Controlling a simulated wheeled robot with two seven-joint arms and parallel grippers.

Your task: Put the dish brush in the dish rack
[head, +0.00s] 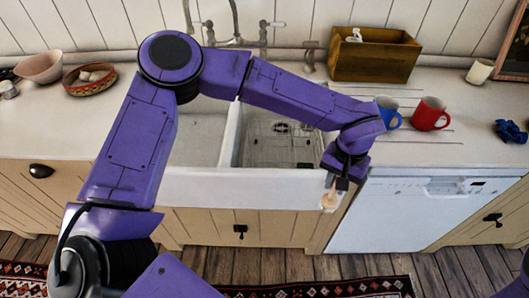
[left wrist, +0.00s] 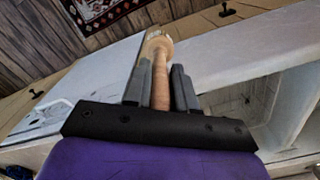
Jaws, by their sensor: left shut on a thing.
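My left gripper (head: 340,184) is shut on the wooden dish brush (head: 329,199), in front of the sink's front right corner. The brush's pale round head hangs below the fingers in the head view. In the left wrist view my left gripper (left wrist: 160,72) has its two dark fingers on either side of the brush's brown handle (left wrist: 161,92), with the head beyond the fingertips. A wire rack (head: 262,152), which looks like the dish rack, is in the sink's right basin, partly hidden by my left arm. My right gripper is out of view.
The white sink (head: 240,188) has a raised front wall and a divider. A blue mug (head: 388,118) and red mug (head: 431,114) stand on the counter right of it. Faucets rise behind the sink.

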